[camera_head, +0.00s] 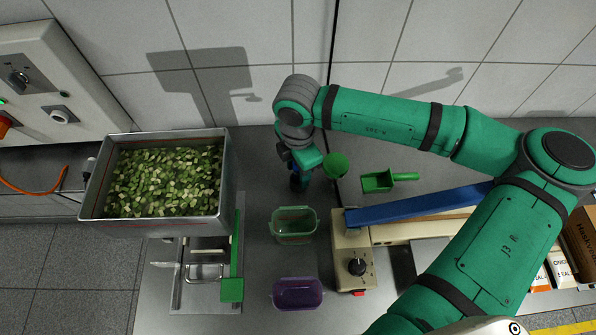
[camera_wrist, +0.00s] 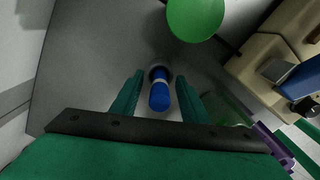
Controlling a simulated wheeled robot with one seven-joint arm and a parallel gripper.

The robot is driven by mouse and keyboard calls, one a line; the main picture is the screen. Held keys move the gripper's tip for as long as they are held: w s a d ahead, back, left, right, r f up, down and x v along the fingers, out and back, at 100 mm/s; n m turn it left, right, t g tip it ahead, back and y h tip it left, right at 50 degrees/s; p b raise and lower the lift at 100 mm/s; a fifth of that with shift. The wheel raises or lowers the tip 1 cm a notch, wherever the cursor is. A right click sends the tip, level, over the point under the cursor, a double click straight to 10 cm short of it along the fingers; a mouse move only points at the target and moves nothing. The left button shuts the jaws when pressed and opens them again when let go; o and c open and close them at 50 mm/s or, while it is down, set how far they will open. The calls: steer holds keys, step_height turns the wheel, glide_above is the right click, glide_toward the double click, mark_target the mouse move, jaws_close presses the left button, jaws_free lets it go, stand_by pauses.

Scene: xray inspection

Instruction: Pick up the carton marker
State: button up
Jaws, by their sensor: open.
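The carton marker (camera_wrist: 159,92) is a blue cylinder with a pale band. In the wrist view it stands on the grey counter, seen nearly end-on. My gripper (camera_wrist: 156,77) is open, with one green finger on each side of the marker; I cannot tell whether either finger touches it. In the head view my gripper (camera_head: 301,180) is low over the counter at the end of my green arm. There the marker is mostly hidden by the gripper, with only a dark bluish bit showing.
A green round cup (camera_head: 336,166) stands close beside the gripper; it also shows in the wrist view (camera_wrist: 195,17). A green scoop (camera_head: 378,182), green bin (camera_head: 294,237), purple bin (camera_head: 298,294) and beige sealer (camera_head: 352,262) are nearby. A metal tray (camera_head: 150,229) of green pieces stands left.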

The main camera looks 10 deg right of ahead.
steer(key=shift+c, duration=0.2)
jaws_close()
steer(key=shift+r, duration=0.1)
